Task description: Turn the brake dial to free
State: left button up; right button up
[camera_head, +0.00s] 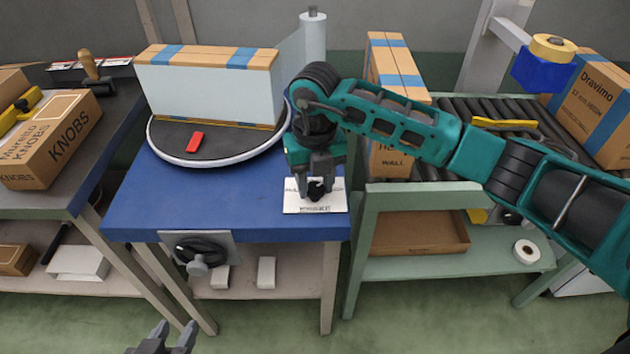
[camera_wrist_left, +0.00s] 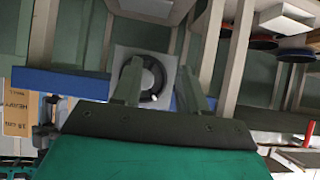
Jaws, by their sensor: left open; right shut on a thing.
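The brake dial is a small black knob (camera_head: 316,190) on a white labelled plate (camera_head: 332,203) at the front right of the blue table (camera_head: 230,215). My right gripper (camera_head: 317,180) comes down on it from above and is shut on the knob. The fingers partly hide the knob and the label, so I cannot read the dial's setting. My left gripper (camera_head: 170,338) is open and empty at the bottom of the head view, low in front of the table. Its fingers also show in the left wrist view (camera_wrist_left: 162,88).
A black handwheel (camera_head: 200,252) on a grey plate is on the table's front. A turntable (camera_head: 215,158) carries a large wrapped box (camera_head: 205,90) and a red piece (camera_head: 195,142). A green roller conveyor (camera_head: 425,195) stands right, a bench with boxes (camera_head: 45,140) left.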

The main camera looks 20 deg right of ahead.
jog(key=n+b, duration=0.1)
jog(key=n, duration=0.2)
jog(key=shift+n+b, duration=0.4)
jog(key=shift+n, duration=0.8)
jog(key=n+b, duration=0.2)
jog(key=n, duration=0.2)
jog(key=n+b, duration=0.1)
jog(key=n, duration=0.3)
jog(key=n+b, duration=0.2)
jog(key=n, duration=0.1)
jog(key=shift+n, duration=0.3)
jog(key=n+b, duration=0.1)
jog(key=n, duration=0.3)
jog(key=shift+b, duration=0.3)
pick_arm(q)
notch_tip(320, 180, down, 8)
jog(key=shift+d, duration=0.35)
pick_arm(e)
jog(key=shift+n, duration=0.7)
pick_arm(q)
jog(key=shift+w+r, duration=0.1)
jog(key=shift+r, duration=0.05)
pick_arm(e)
jog(key=shift+r, duration=0.1)
pick_arm(q)
jog(key=shift+w+r, duration=0.1)
